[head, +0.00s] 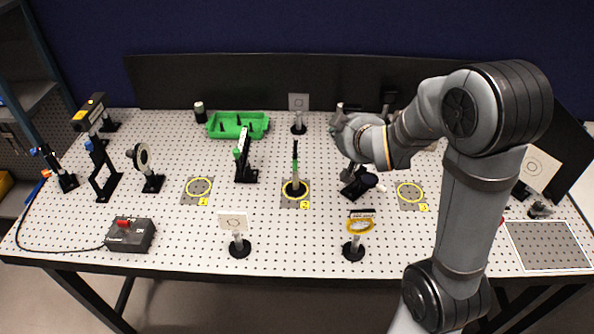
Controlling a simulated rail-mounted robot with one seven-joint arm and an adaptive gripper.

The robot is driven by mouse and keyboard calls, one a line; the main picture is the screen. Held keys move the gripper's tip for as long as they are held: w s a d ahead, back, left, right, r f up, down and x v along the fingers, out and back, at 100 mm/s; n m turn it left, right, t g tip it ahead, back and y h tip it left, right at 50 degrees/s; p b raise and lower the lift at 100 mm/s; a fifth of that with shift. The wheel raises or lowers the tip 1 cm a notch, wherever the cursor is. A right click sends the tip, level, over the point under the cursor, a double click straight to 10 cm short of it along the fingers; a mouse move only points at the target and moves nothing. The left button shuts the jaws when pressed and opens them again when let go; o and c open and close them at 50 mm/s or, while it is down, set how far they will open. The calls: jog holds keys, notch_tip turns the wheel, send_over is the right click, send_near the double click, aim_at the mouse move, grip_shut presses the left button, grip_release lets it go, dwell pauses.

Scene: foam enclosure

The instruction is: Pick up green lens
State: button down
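A thin upright piece with green on its edge (295,164) stands on a round black base inside a yellow ring on a marked plate, mid-table. It looks like the green lens seen nearly edge-on, but its face does not show. My gripper (357,187) is to the right of it, pointing down over the table, clearly apart from it. The gripper's fingers are small and dark, and I cannot tell whether they are open or shut or whether anything is between them.
A yellow-rimmed lens (360,227) and a white target card (234,222) stand in front. A black mount with some green (246,160) stands left of the ring. A green tray (213,130) is behind. Empty ringed plates (199,188) (410,194) lie left and right.

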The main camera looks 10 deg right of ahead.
jog(key=c, duration=2.2)
grip_release()
jog(key=o, duration=0.7)
jog(key=shift+a, duration=0.1)
